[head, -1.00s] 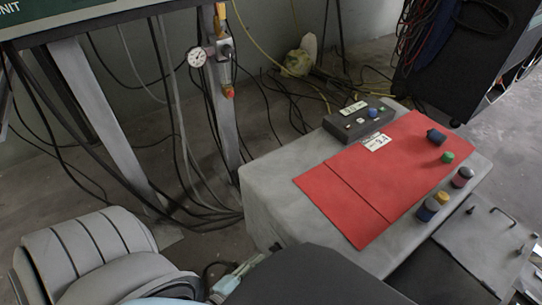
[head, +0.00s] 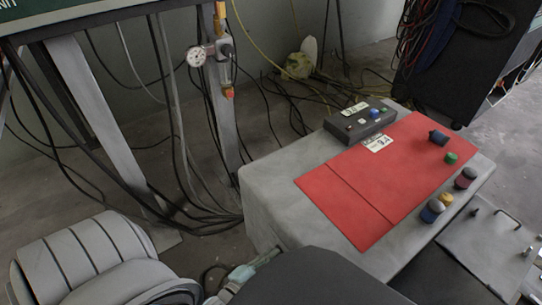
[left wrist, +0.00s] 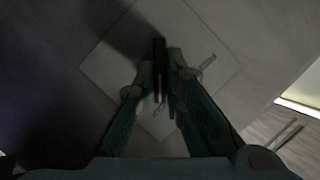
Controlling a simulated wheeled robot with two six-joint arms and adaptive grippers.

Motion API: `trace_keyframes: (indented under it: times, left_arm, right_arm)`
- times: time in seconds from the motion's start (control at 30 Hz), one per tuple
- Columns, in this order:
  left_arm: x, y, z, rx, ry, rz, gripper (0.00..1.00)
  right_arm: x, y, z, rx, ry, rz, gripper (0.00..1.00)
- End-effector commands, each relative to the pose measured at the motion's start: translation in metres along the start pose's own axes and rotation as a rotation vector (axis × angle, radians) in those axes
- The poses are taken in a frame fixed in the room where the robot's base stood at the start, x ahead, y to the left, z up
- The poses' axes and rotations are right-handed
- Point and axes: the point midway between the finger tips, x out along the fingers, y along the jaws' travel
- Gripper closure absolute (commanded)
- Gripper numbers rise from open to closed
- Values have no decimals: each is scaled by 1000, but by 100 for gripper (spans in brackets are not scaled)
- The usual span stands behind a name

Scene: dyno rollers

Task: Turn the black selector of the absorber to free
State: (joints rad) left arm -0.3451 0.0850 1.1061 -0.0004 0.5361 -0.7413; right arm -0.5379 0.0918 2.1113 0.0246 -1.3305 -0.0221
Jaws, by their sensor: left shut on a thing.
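The black selector (left wrist: 160,52) shows in the left wrist view as a narrow dark bar in front of a pale square plate (left wrist: 108,62). My left gripper (left wrist: 160,80) has its two teal fingers closed on it, one on each side. In the head view my left gripper (head: 256,264) is low in the middle, close to the near lower side of the grey covered box. The selector cannot be made out there, and its markings are too dark to read in the wrist view. My right gripper is not in view.
The grey box (head: 268,205) carries a red mat (head: 345,190), a dark control box (head: 350,127) with buttons, and several small coloured objects. A metal post with a gauge (head: 196,57) and loose cables stand at the left. The floor between is partly clear.

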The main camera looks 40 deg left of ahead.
Motion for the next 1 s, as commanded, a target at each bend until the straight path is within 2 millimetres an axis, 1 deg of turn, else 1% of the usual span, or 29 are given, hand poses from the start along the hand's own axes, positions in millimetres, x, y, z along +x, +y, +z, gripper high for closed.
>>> trace_keyframes:
  times: [0.2,0.47,0.8,1.0]
  left_arm:
    - [0,0,0,-24,0,14,100]
    - [-1,-3,-1,-140,0,62,100]
    - [0,-7,0,-412,-1,176,100]
    - [0,-8,3,-588,-3,249,100]
  right_arm:
    - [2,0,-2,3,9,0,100]
    - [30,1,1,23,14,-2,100]
    - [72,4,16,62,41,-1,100]
    - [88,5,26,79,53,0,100]
